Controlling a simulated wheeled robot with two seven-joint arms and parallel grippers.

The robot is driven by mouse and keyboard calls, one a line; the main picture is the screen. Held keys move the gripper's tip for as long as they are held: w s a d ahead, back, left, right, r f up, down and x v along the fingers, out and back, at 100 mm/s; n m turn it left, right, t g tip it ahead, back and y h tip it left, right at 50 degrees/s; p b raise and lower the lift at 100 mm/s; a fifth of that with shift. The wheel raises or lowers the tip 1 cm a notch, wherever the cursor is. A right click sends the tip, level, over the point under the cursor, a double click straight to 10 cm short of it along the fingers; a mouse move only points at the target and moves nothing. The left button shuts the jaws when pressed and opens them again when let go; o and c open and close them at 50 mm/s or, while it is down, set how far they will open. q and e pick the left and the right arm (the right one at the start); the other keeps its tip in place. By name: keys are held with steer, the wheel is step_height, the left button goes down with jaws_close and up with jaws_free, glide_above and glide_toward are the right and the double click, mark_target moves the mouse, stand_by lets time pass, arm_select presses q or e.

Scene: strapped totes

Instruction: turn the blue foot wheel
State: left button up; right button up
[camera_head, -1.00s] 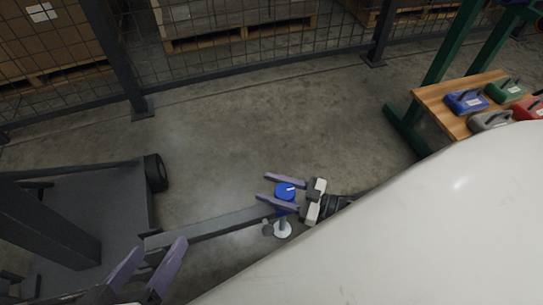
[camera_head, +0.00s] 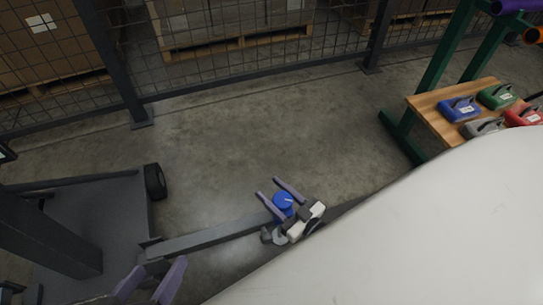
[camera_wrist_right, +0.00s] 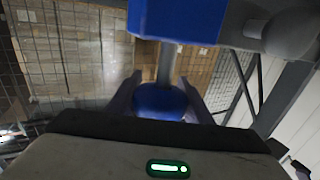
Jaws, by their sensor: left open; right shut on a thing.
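The blue foot wheel (camera_head: 283,201), with a white mark on top, sits at the end of a grey beam (camera_head: 215,238), above a grey foot partly hidden by my gripper. My right gripper (camera_head: 273,187) is shut on the wheel, its purple fingers along two sides and pointing up-left. In the right wrist view, a round blue part (camera_wrist_right: 160,101) sits between the fingers, below a grey shaft and a larger blue block (camera_wrist_right: 180,18). My left gripper (camera_head: 155,273) is open and empty at the bottom left, apart from the wheel.
A dark frame with a black tyre (camera_head: 155,181) stands at left. A mesh fence (camera_head: 230,60) runs along the back. A wooden bench (camera_head: 434,107) at right bears several coloured weights. The floor between is clear. A large white surface fills the lower right.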

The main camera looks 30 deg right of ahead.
steer(key=shift+d+m+h, duration=0.15)
steer(key=shift+m+h, duration=0.25)
steer(key=shift+h, duration=0.2)
steer(key=o, duration=1)
steer(key=shift+o, duration=0.2)
steer(key=shift+s, duration=0.15)
